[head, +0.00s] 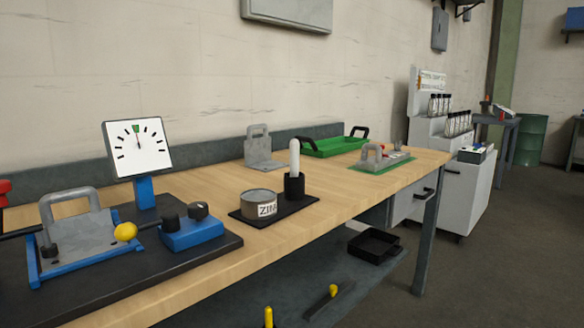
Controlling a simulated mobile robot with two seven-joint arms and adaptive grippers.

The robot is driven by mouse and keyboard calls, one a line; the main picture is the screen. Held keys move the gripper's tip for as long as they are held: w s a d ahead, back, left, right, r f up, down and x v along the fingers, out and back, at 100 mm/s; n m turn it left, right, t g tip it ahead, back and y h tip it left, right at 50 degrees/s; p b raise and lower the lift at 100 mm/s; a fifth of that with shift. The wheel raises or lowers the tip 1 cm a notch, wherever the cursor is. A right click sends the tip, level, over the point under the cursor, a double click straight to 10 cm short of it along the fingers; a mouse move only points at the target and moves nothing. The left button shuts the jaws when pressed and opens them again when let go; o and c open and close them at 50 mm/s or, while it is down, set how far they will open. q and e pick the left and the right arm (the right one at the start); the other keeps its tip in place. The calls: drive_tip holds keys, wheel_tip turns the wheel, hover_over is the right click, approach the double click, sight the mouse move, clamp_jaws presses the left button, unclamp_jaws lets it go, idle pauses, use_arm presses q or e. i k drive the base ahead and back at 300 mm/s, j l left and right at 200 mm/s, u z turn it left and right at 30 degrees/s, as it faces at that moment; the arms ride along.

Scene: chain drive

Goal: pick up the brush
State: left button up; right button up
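What looks like the brush (294,158) stands upright in a black cup (295,187) on the workbench; only its white, rounded upper part shows, and its lower end is hidden in the cup. The cup stands on a black mat (278,214) beside a grey tin (259,204) with a label that begins "ZIN". Neither of my grippers is in view, and nothing is seen touching the brush.
A gauge (138,148), a blue box with black knobs (192,232) and a grey handled plate (75,240) stand to the left. Behind are a grey bracket (260,150) and green tray (335,146). Bare wood (205,262) lies in front.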

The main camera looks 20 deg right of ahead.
sight(294, 145)
drive_tip(key=i+l+u, duration=0.1)
drive_tip(key=l, duration=0.25)
drive_tip(key=i+l, duration=0.25)
drive_tip(key=i+l+u, duration=0.15)
drive_tip(key=l, duration=0.3)
drive_tip(key=i+l+u, duration=0.1)
drive_tip(key=l, duration=0.3)
drive_tip(key=i+l, duration=0.15)
drive_tip(key=l, duration=0.25)
drive_tip(key=i+l+u, duration=0.15)
drive_tip(key=l, duration=0.2)
